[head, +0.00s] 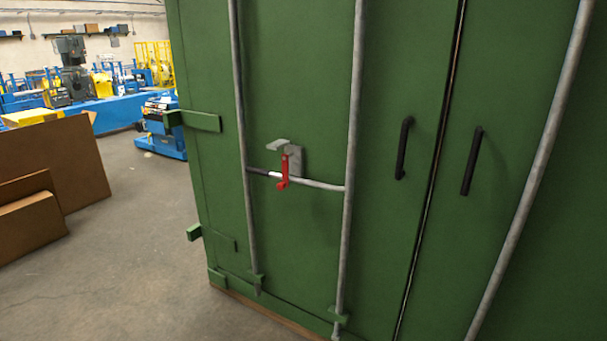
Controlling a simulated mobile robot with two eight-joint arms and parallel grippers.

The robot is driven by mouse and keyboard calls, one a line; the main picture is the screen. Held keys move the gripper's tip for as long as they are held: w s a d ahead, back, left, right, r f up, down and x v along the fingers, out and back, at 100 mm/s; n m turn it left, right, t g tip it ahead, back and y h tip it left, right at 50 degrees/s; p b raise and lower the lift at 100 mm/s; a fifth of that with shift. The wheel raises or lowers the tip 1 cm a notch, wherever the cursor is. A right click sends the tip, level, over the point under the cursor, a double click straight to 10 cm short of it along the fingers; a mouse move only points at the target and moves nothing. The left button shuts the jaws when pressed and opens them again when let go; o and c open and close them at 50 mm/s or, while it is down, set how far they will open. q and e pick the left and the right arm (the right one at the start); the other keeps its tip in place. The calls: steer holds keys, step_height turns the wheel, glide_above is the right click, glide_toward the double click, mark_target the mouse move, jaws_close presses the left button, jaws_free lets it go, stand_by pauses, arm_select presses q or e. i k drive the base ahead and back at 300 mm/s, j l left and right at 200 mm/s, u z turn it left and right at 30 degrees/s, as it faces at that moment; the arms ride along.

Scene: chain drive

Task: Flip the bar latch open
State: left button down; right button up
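The bar latch is a red piece (284,172) on the left door of a green container (285,65). It hangs upright across a short, nearly level bar (321,186) that runs between two long grey vertical rods. A grey metal bracket (296,158) with a flat tab at its top left sits just behind and above the red piece. The left end of the bar has a dark grip (258,171). Neither of my grippers shows in the head view.
Two black handles (404,148) (472,160) flank the door seam. Green hinge blocks (200,121) stick out at the container's left edge. Brown boards (60,165) stand at the left. Grey floor (135,235) between them is clear. Blue machines (110,110) stand behind.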

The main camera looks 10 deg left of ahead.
mark_target(281, 186)
steer(key=i+l, duration=0.2)
steer(key=i, duration=0.3)
steer(key=i+l, duration=0.25)
steer(key=i, duration=0.25)
steer(key=i+l, duration=0.2)
steer(key=i, duration=0.35)
